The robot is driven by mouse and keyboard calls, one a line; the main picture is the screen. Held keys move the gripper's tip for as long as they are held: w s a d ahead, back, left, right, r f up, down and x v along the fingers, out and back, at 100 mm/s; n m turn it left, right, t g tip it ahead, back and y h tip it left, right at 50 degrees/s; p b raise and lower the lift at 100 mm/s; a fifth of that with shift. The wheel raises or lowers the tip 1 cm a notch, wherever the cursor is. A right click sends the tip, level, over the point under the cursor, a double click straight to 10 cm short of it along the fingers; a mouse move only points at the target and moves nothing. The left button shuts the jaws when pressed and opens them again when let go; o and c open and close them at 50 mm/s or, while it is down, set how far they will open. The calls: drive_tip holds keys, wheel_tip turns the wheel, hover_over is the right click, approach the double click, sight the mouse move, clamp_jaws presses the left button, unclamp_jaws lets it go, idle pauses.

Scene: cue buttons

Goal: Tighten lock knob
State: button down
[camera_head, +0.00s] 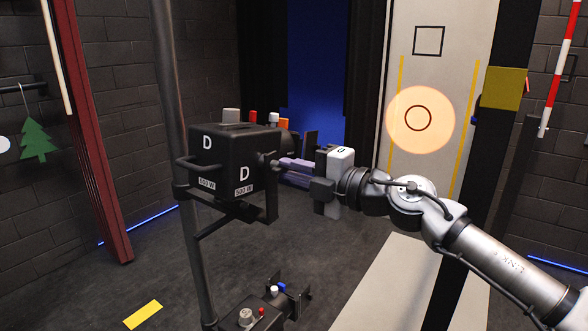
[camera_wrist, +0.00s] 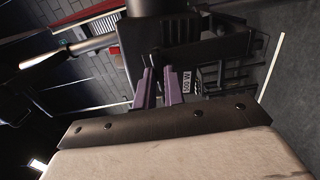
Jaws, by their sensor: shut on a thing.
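A black stage lamp (camera_head: 222,160) marked "D" and "500 W" hangs on a yoke beside a vertical pole. It also shows in the wrist view (camera_wrist: 165,35), upside down. My gripper (camera_head: 279,164) reaches in from the right, level with the lamp's side. Its purple fingers show in the wrist view (camera_wrist: 159,72), close together and pointing at the lamp's bracket. They are shut on the lock knob (camera_head: 272,160) at the right side of the yoke. Most of the knob is hidden by the fingers, and its turn cannot be told.
The dark pole (camera_head: 175,95) stands left of the lamp. Another black lamp (camera_head: 248,316) sits low at the bottom. A lit orange disc (camera_head: 435,118) falls on the pale panel behind my arm. A yellow block (camera_head: 503,88) sits on a black post at right. Floor at left is mostly clear.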

idle(0.4)
drive_tip(key=c, duration=1.5)
unclamp_jaws()
drive_tip(key=b+v, duration=0.2)
drive_tip(key=v, duration=1.2)
drive_tip(key=shift+b, duration=0.4)
